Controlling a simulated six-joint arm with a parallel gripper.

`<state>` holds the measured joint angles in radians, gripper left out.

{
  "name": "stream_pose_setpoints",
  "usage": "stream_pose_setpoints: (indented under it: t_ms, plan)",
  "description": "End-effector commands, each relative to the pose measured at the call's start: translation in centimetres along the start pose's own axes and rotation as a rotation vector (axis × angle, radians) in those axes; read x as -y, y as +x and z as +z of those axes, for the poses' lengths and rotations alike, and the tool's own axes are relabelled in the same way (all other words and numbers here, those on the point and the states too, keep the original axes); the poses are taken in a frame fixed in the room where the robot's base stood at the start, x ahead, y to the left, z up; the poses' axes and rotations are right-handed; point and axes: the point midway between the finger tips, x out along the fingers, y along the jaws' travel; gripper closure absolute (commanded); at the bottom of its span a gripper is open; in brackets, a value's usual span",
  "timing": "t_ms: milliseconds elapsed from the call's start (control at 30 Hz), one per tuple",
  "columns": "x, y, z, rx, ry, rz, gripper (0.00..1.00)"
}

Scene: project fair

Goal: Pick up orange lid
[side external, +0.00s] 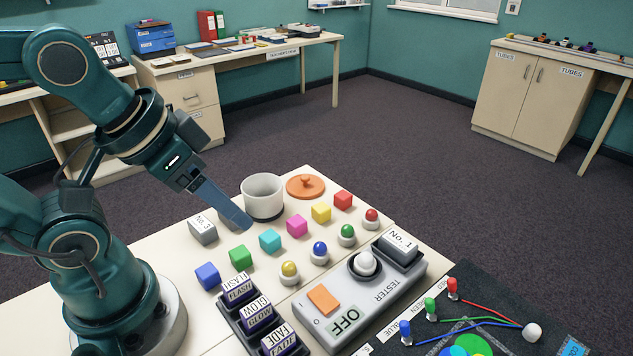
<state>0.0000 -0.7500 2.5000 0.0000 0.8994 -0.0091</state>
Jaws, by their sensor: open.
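The orange lid (305,187) is a round disc with a small knob on top. It lies on the cream table at its far edge, knob up, just right of a white cup (262,199) with no cover on it. My gripper (240,219) is open and empty, pointing down and to the right. In the picture its fingertips are left of the cup and apart from the lid. The gap between the fingers is hard to see from this side. I cannot tell its exact height above the table.
A row of coloured cubes (297,225) and several coloured balls on white stands (319,252) cover the table in front of the lid. A grey block (202,231) stands left of the cup. A grey tester box (345,305) is at front right.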

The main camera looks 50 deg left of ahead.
Motion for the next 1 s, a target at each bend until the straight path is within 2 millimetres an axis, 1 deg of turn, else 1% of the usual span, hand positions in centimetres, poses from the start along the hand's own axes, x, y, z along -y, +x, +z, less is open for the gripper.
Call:
stream_pose_setpoints:
  t_ms: [67, 100, 167, 200, 267, 367, 467, 600, 667, 733, 867, 1000]
  plan:
    - [0.1, 0.0, -0.4, -0.018, -0.03, -0.004, 0.41]
    - [0.3, -0.2, -1.2, -0.05, -0.052, -0.011, 0.41]
    - [0.7, -0.7, -3.1, -0.11, -0.095, -0.026, 0.41]
    - [1.0, -0.7, -4.2, -0.132, -0.122, -0.039, 0.41]
    - [1.6, -0.6, -5.8, -0.157, -0.161, -0.056, 0.41]
    - [2.5, -0.1, -8.3, -0.188, -0.219, -0.084, 0.41]
    - [3.7, 0.8, -11.0, -0.212, -0.277, -0.114, 0.41]
    - [5.6, 3.2, -14.4, -0.23, -0.351, -0.155, 0.41]
    - [6.5, 4.5, -15.7, -0.232, -0.38, -0.171, 0.41]
    - [7.5, 6.3, -16.8, -0.229, -0.409, -0.189, 0.41]
    - [9.6, 10.1, -18.1, -0.206, -0.453, -0.219, 0.41]
    - [11.6, 14.2, -17.9, -0.159, -0.482, -0.249, 0.41]
